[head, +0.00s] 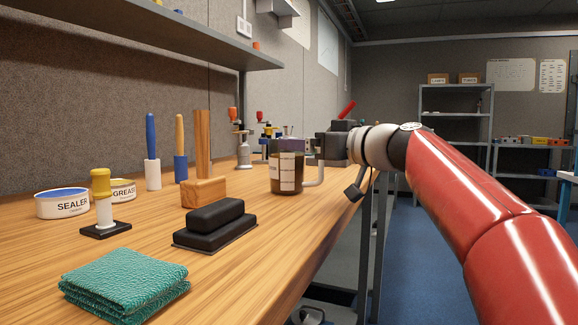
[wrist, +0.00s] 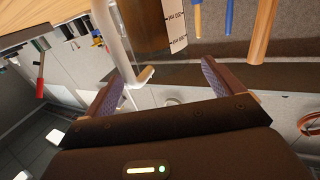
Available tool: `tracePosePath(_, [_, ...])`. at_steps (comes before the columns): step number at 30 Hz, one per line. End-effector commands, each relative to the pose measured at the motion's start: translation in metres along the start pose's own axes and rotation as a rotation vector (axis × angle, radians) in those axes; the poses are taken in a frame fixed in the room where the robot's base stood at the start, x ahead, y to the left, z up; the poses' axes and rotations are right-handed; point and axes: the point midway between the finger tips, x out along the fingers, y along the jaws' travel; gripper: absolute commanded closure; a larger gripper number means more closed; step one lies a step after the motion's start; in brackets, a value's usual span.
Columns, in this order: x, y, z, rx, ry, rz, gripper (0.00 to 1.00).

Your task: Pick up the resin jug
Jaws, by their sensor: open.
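The resin jug (head: 287,175) is a dark brown, translucent vessel with a white marked label and a pale handle on its right side. It stands upright on the wooden bench near the front edge in the head view. In the wrist view part of its brown body (wrist: 146,28) shows at the top, with the label beside it. The pale handle (wrist: 118,42) reaches down toward the space between the fingers. My gripper (wrist: 162,70) is open, its two fingers spread wide with nothing clamped between them. In the head view my red arm reaches in from the right, to the handle side of the jug.
On the bench (head: 240,235) stand a black block (head: 215,222), a wooden block with an upright (head: 203,190), a folded green cloth (head: 125,285), tins and blue- and wood-handled tools (head: 152,150). A shelf (head: 170,30) overhangs the back. The floor right of the bench is open.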

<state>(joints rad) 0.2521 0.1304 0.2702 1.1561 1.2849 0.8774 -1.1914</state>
Motion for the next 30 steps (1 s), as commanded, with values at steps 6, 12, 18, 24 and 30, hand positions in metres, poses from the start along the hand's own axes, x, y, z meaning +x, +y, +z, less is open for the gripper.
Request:
tracePosePath(6, [0.032,-0.004,-0.001,0.000,0.001,-0.002,0.08])
tracePosePath(12, [0.038,-0.003,0.001,0.000,0.002,0.001,0.08])
tracePosePath(18, [0.038,-0.003,0.001,0.000,0.001,0.001,0.18])
tracePosePath(24, [0.038,-0.003,0.001,0.000,0.001,0.001,0.44])
tracePosePath(30, [0.038,-0.003,0.001,0.000,0.001,0.001,0.70])
